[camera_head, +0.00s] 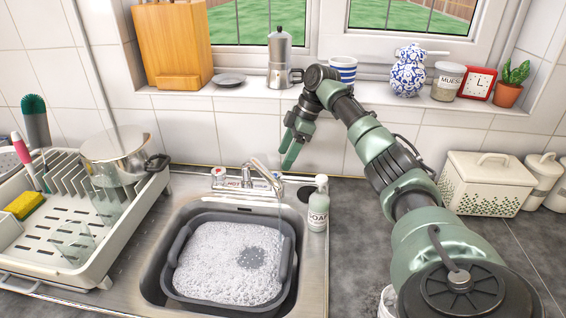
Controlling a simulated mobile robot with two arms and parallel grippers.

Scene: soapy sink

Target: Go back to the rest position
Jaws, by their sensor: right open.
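My right gripper (288,147) is raised behind the sink, in front of the tiled wall and above the tap. Its fingers point down and to the left. It is open, with nothing seen between the fingers. My right arm reaches in from the lower right, over the counter. My left gripper is not in view.
A sink (157,290) holds a grey basin (184,236) of suds under a tap (264,172). A soap bottle (318,205) stands right of it. A dish rack (94,270) with a pot (115,150) is left. The sill holds a moka pot (280,60) and a striped cup (344,70).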

